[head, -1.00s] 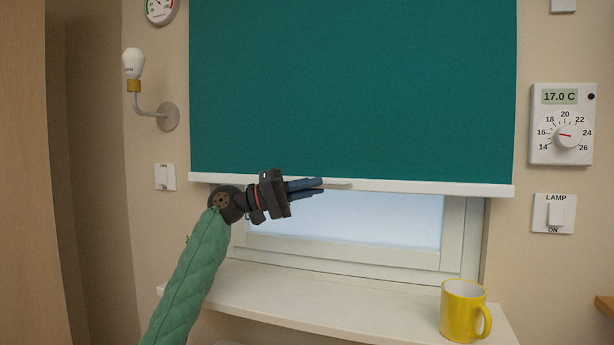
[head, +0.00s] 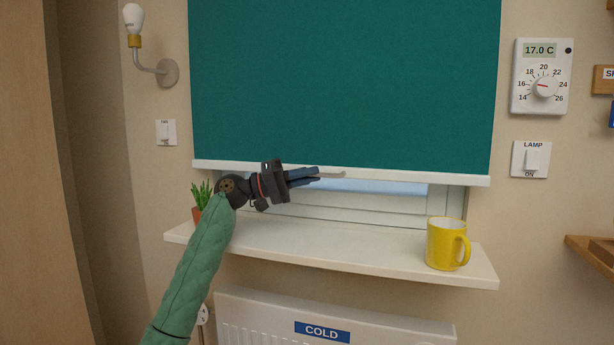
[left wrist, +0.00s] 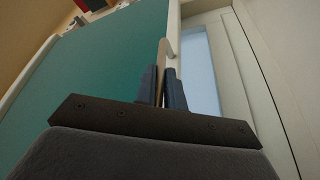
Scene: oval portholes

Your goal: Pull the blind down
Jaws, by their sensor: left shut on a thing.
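The teal blind (head: 340,80) hangs over the window, with a white bottom bar (head: 420,176) along its lower edge. A strip of window (head: 375,187) shows below the bar. My left gripper (head: 317,175) is at the bar, left of its middle, shut on a thin pull tab (head: 334,174) that sticks out beyond the fingertips. In the left wrist view the fingers (left wrist: 166,72) close around a thin tan edge of the tab (left wrist: 161,55), beside the blind (left wrist: 100,70). My right gripper is not in view.
A white sill (head: 330,248) runs below the window. A yellow mug (head: 444,243) stands on its right part, a potted plant (head: 199,203) at its left end. A radiator (head: 390,325) is beneath. A wall lamp (head: 140,45) is at left, a thermostat (head: 541,77) at right.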

